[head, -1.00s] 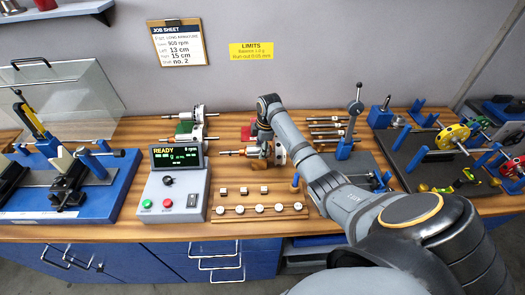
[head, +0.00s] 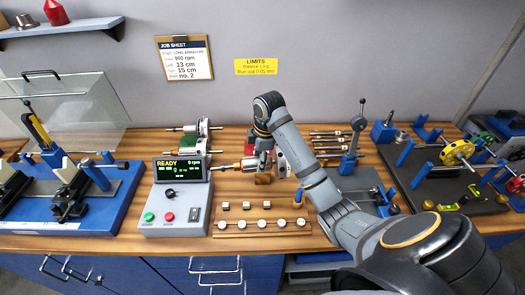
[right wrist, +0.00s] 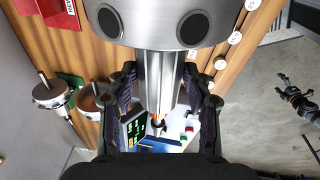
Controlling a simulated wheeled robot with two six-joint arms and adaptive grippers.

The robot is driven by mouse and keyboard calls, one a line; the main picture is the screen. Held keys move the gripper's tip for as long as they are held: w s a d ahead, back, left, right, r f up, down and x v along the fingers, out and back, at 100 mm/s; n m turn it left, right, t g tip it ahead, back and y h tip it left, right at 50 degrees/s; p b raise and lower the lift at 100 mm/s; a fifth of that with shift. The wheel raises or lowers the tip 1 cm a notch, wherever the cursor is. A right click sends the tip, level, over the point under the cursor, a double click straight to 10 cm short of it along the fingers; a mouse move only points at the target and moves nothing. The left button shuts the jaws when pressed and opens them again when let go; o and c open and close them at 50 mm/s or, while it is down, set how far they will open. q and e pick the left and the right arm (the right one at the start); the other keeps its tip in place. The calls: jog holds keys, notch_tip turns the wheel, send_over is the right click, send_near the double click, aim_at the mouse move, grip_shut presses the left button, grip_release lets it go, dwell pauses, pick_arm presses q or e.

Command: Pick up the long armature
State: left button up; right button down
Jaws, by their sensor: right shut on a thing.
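My right arm reaches in from the lower right in the head view, and my right gripper (head: 262,153) is at the middle of the bench. It is shut on an armature (head: 228,166), whose thin shaft points left toward the display. The armature's round body (head: 288,152) is to the right of the gripper, partly hidden by my arm. In the right wrist view my gripper's (right wrist: 160,108) two black fingers lie on either side of the steel armature (right wrist: 160,75).
Other armatures (head: 195,148) lie just left of the held one. The display box (head: 182,168) reads READY, 0 rpm. A wooden rack of weights (head: 262,228) is in front. A balancing machine (head: 75,190) is left; stands and tools crowd the right.

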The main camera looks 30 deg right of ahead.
pick_arm(q)
notch_tip(320, 180, up, 5)
jog(key=p, duration=0.3)
jog(key=shift+r, duration=0.1)
pick_arm(e)
jog(key=s+a+r, duration=0.2)
jog(key=s+a, duration=0.1)
jog(key=shift+s+a+r, duration=0.25)
jog(key=shift+s+r, duration=0.05)
jog(key=shift+f, duration=0.1)
